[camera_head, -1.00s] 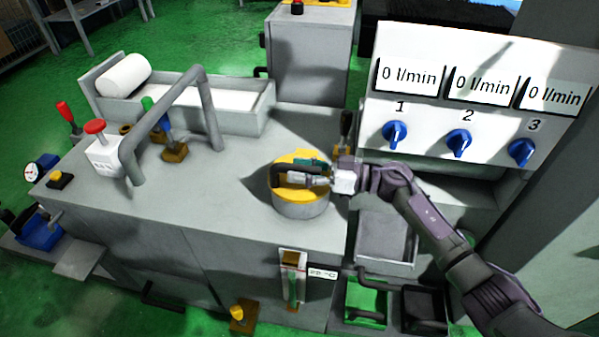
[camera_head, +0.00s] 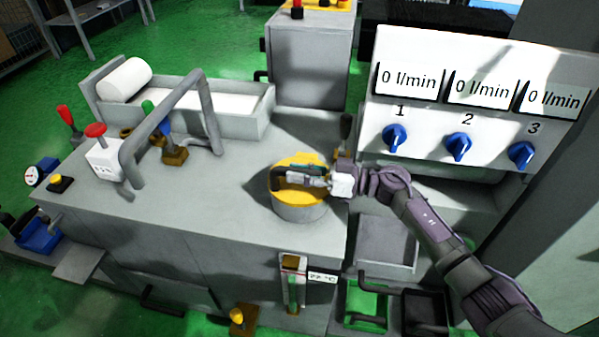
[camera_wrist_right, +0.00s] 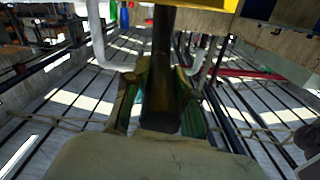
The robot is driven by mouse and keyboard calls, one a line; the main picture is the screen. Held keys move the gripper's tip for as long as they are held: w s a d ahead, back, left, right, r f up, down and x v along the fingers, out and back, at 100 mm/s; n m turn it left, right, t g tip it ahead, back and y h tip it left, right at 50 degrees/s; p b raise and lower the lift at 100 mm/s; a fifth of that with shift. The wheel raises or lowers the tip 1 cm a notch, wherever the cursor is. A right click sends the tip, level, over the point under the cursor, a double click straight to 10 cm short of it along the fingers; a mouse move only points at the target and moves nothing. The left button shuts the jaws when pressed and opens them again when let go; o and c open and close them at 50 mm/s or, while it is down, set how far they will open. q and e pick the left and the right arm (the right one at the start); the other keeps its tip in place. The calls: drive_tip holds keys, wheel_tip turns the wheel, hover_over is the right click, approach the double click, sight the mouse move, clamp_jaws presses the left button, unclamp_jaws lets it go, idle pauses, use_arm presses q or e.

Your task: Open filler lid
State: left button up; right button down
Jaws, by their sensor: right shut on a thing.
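The filler lid (camera_head: 298,163) is a round yellow cap on a grey cylindrical neck (camera_head: 300,212) on top of the tank. A dark handle (camera_head: 281,184) runs across the lid. My right gripper (camera_head: 290,178) reaches in from the right at the lid and is shut on the handle. In the right wrist view the dark bar of the handle (camera_wrist_right: 161,75) stands between the two fingers. The lid appears seated on its neck. Part of the lid is hidden behind my gripper. My left gripper is not in view.
A bent grey pipe (camera_head: 163,110) and a red-topped valve (camera_head: 97,131) stand on the tank's left part. A trough with a white roll (camera_head: 124,79) lies behind. A panel with blue knobs (camera_head: 459,146) stands at the right. The tank top left of the lid is clear.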

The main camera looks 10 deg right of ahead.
drive_tip(key=r+p, duration=0.1)
drive_tip(key=p, duration=0.1)
drive_tip(key=w+r+m+p, duration=0.1)
drive_tip(key=p, duration=0.1)
drive_tip(key=r+m+p, duration=0.1)
drive_tip(key=p, duration=0.1)
drive_tip(key=shift+w+d+r, duration=0.3)
drive_tip(key=shift+w, duration=0.1)
drive_tip(key=shift+w+d+r+m+p, duration=0.25)
drive_tip(key=shift+w+r+m+p, duration=0.3)
drive_tip(key=shift+w+m, duration=0.3)
drive_tip(key=shift+w+d+r+m+p, duration=0.3)
drive_tip(key=shift+w+r+m+p, duration=0.3)
drive_tip(key=shift+m, duration=0.3)
drive_tip(key=shift+w+d+r+m+p, duration=0.25)
drive_tip(key=shift+w+r+m+p, duration=0.25)
drive_tip(key=shift+w+m, duration=0.4)
drive_tip(key=c, duration=0.9)
unclamp_jaws()
drive_tip(key=shift+f, duration=0.1)
drive_tip(key=v, duration=1.2)
